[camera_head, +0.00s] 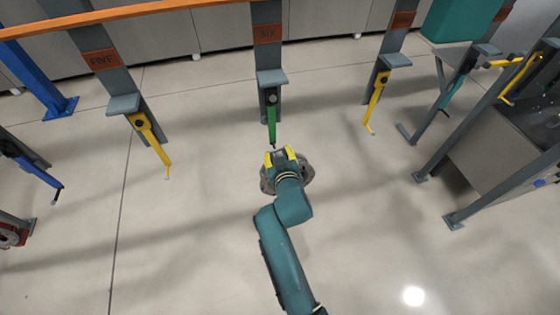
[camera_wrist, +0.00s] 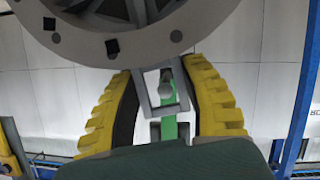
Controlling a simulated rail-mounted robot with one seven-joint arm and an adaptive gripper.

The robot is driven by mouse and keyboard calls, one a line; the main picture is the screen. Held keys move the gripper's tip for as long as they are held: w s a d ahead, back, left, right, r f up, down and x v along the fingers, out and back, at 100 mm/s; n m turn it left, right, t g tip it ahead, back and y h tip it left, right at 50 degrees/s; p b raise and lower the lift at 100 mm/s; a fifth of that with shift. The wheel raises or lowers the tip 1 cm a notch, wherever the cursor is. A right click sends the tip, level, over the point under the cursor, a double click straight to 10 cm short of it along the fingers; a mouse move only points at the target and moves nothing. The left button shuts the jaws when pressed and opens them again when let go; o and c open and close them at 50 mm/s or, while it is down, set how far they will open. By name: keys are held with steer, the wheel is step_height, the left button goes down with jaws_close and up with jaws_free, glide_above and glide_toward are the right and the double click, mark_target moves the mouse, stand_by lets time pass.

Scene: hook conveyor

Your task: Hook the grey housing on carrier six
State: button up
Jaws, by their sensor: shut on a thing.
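The grey housing (camera_head: 266,183) is held off the floor beneath my gripper, which partly covers it in the head view. In the wrist view it is a round grey body (camera_wrist: 75,42) with dark square marks, and a grey loop runs from it between my yellow fingers. My gripper (camera_head: 281,156) is shut on the housing; its fingers also show in the wrist view (camera_wrist: 165,100). Carrier six (camera_head: 268,52) has a "SIX" plate and a green hook (camera_head: 271,122). The hook tip is close to my gripper. The green hook (camera_wrist: 169,128) shows behind the loop; I cannot tell whether they touch.
Carrier five (camera_head: 101,62), at left, has a yellow hook (camera_head: 152,145). Another yellow hook (camera_head: 375,102) hangs at right. A teal bin (camera_head: 460,18) and a grey metal cabinet (camera_head: 500,150) stand farther right. The floor around my gripper is clear.

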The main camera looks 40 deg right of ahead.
steer(key=shift+w+d+r+b, duration=0.15)
steer(key=shift+w+d+b, duration=0.35)
steer(key=shift+w, duration=0.25)
steer(key=shift+w+d+f+b, duration=0.3)
steer(key=shift+w+f+b, duration=0.3)
steer(key=shift+b, duration=0.55)
steer(key=o, duration=1.2)
steer(key=shift+o, duration=0.2)
steer(key=shift+s+f, duration=0.1)
steer(key=shift+f, duration=0.35)
steer(key=v, duration=1.2)
steer(key=shift+r, duration=0.35)
